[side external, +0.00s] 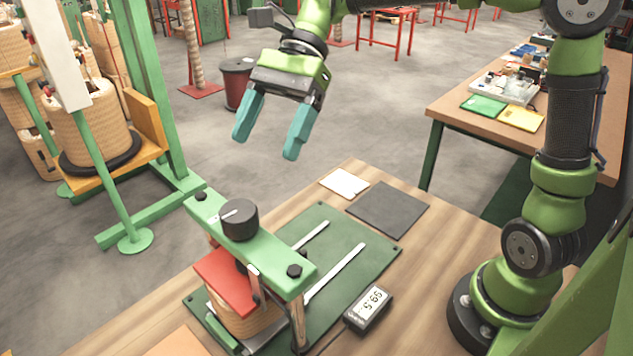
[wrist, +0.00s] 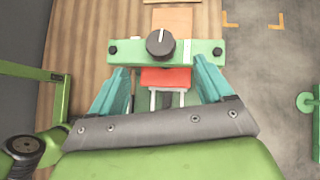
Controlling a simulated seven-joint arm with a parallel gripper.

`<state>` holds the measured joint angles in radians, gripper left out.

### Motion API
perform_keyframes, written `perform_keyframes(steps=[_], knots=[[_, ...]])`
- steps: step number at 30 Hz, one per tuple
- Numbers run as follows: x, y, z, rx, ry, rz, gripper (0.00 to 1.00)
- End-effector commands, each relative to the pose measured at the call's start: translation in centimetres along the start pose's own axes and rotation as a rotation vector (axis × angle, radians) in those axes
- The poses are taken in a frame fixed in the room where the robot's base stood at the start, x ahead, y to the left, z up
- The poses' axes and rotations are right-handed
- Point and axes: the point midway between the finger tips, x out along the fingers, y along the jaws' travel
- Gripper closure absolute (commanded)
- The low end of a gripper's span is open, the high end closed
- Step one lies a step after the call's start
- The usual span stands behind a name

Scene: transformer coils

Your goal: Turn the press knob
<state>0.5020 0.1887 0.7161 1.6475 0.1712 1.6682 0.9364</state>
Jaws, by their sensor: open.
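The press knob (side external: 239,220) is a dark round knob on top of the press's light green crossbar (side external: 265,248). A white mark shows beside it on the bar. In the wrist view the knob (wrist: 160,43) is near the top centre, with a white pointer line on it. Below the bar is a red plate (side external: 224,280) over a tan wound coil (side external: 245,322). My gripper (side external: 267,146) has teal fingers, is open and empty, and hangs above and behind the press, apart from the knob. In the wrist view its fingers (wrist: 160,84) spread on either side of the red plate.
The press stands on a green base plate (side external: 345,268) on a wooden table (side external: 458,248). A small display (side external: 368,310) reading about 99.5 sits to its right. A dark mat (side external: 388,209) and a white card (side external: 344,183) lie behind. A green frame with a large coil (side external: 93,128) stands at left.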

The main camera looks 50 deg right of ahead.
Motion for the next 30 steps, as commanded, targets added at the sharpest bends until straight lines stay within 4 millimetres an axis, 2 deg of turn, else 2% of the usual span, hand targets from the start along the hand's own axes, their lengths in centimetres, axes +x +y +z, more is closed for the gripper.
perform_keyframes(steps=[1,8,10,15,23,30], knots=[[-1.1,-0.1,0.0,-0.001,0.002,-0.005,0.2],[-5.5,-0.1,0.0,-0.001,0.001,-0.004,0.2],[-5.0,-0.6,-1.3,-0.108,0.043,-0.028,0.2],[-4.1,-0.6,-4.5,-0.238,0.151,-0.062,0.2],[-3.3,1.8,-8.9,-0.499,0.421,-0.088,0.2],[-3.9,5.0,-11.9,-0.728,0.65,-0.086,0.2]])
